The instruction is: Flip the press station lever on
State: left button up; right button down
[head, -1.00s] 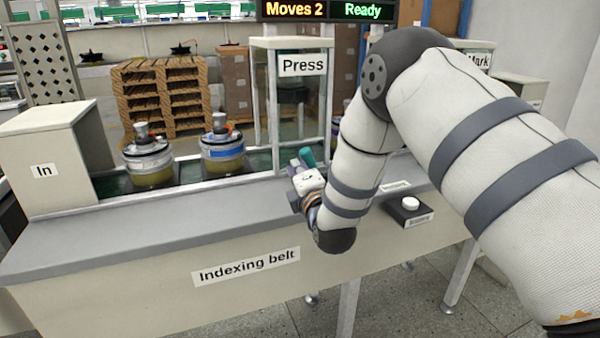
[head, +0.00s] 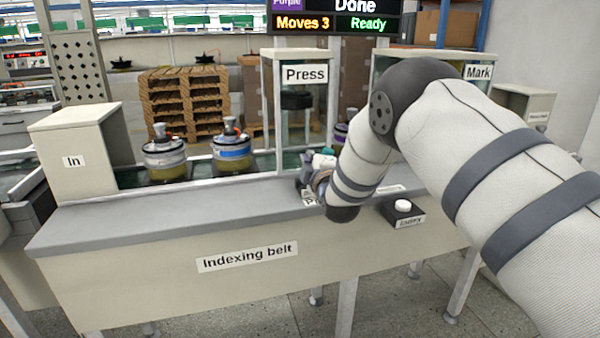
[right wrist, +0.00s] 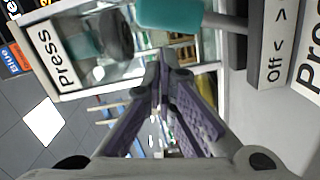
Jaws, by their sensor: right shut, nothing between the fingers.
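The press station (head: 305,100) is a glass-sided cabinet labelled "Press" behind the belt. Its lever has a teal handle (right wrist: 172,13) on a grey shaft, at the top of the right wrist view. A plate beside it reads "Off" (right wrist: 272,62); I cannot tell the lever's position. In the head view a small teal part of the handle (head: 326,159) shows beside my wrist. My right gripper (right wrist: 162,82) is shut and empty, with its fingertips below the handle in the wrist picture and apart from it. In the head view the gripper (head: 306,192) sits at the belt's edge. My left gripper is not in view.
The indexing belt (head: 150,225) carries hub motors (head: 165,158) left of the press; another (head: 341,135) shows partly to the right. A black index button box (head: 402,212) lies right of my wrist. The "In" box (head: 75,160) stands at left. A display reads "Moves 3" and "Ready".

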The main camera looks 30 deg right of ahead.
jog(key=shift+w+d+r+m, duration=0.1)
jog(key=shift+d+r+m, duration=0.2)
jog(key=shift+d, duration=0.1)
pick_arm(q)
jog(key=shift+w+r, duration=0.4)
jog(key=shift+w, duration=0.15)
pick_arm(e)
jog(key=shift+d+f, duration=0.1)
jog(key=shift+d, duration=0.2)
jog(key=shift+d, duration=0.1)
pick_arm(q)
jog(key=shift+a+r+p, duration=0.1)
jog(key=shift+p, duration=0.25)
